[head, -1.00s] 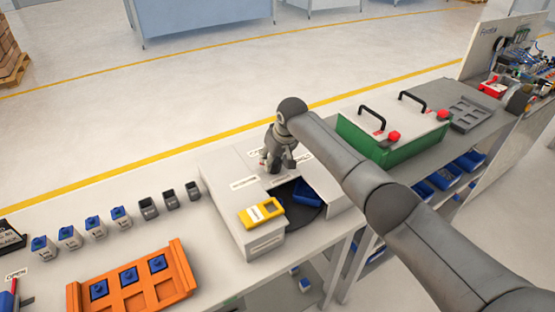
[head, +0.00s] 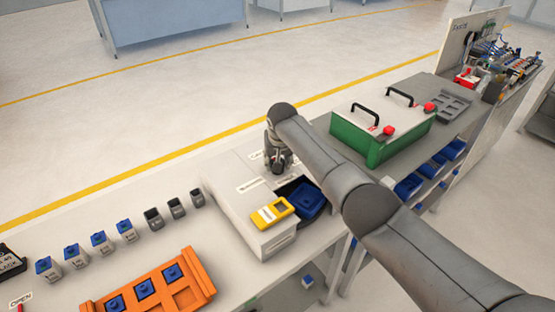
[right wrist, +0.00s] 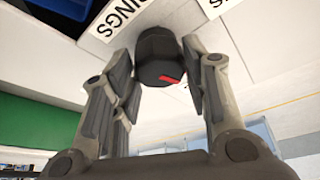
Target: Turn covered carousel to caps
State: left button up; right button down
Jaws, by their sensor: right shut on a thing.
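The covered carousel is a pale box (head: 222,188) on the bench, with labels on its top and an opening at its front right corner. A blue bin (head: 308,200) shows in that opening. My right gripper (head: 278,168) is over the top of the cover, pointing down. In the right wrist view its fingers are closed around a dark knob (right wrist: 158,55) with a red mark. My left gripper is not in view.
A yellow device (head: 270,213) lies on the front of the cover. To the left stand several small grey containers and an orange rack (head: 150,290). A green box (head: 380,140) with black handles stands to the right, beyond my right arm.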

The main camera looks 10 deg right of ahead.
jog(key=shift+a+m+h, duration=0.1)
jog(key=shift+m+h, duration=0.4)
jog(key=shift+m, duration=1.1)
jog(key=c, duration=0.8)
grip_release()
jog(key=shift+w, duration=0.1)
jog(key=shift+r, duration=0.1)
jog(key=shift+s+a+r, duration=0.1)
jog(key=shift+s+r, duration=0.1)
jog(key=shift+r, duration=0.3)
jog(key=v, duration=1)
jog(key=shift+s+a+r, duration=0.1)
jog(key=shift+s+r, duration=0.1)
jog(key=shift+r, duration=0.15)
